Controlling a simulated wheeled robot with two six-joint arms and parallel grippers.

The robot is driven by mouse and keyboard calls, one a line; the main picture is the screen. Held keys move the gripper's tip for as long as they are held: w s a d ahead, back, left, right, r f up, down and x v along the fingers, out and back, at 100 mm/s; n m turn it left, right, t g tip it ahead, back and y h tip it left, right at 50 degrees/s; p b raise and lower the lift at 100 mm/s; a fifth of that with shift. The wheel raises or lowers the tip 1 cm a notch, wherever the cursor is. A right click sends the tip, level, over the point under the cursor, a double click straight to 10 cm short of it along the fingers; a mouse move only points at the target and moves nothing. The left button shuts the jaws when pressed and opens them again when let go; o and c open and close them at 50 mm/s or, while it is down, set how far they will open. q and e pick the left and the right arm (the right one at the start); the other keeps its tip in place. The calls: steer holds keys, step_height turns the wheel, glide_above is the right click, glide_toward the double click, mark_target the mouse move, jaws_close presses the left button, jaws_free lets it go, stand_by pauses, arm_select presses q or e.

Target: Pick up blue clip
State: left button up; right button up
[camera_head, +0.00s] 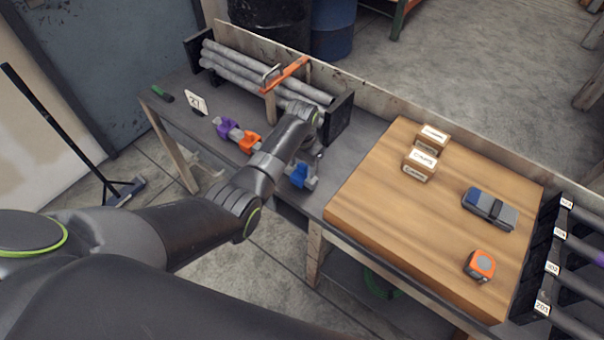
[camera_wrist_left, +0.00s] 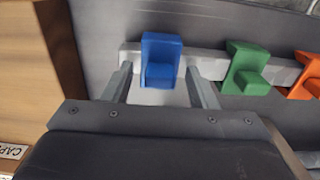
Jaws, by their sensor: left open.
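The blue clip (camera_head: 299,175) sits at the right end of a light grey rail on the dark bench top, beside the wooden board. In the left wrist view the blue clip (camera_wrist_left: 161,62) is upright on the grey rail (camera_wrist_left: 210,64). My left gripper (camera_wrist_left: 158,69) is open, with one finger on each side of the blue clip and a visible gap to it. In the head view my left gripper (camera_head: 317,160) is mostly hidden by its own wrist, just above the clip. My right gripper is not in view.
A green clip (camera_wrist_left: 246,68) and an orange clip (camera_wrist_left: 302,78) share the rail; the head view also shows a purple clip (camera_head: 228,128). Grey pipes (camera_head: 250,72) lie in a rack behind. The wooden board (camera_head: 400,230) holds boxes, a blue-grey case (camera_head: 489,208) and a tape measure (camera_head: 480,266).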

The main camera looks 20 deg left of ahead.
mark_target(302, 165)
arm_select(q)
steer(key=shift+f, duration=0.15)
steer(key=c, duration=1.1)
step_height(302, 165, up, 10)
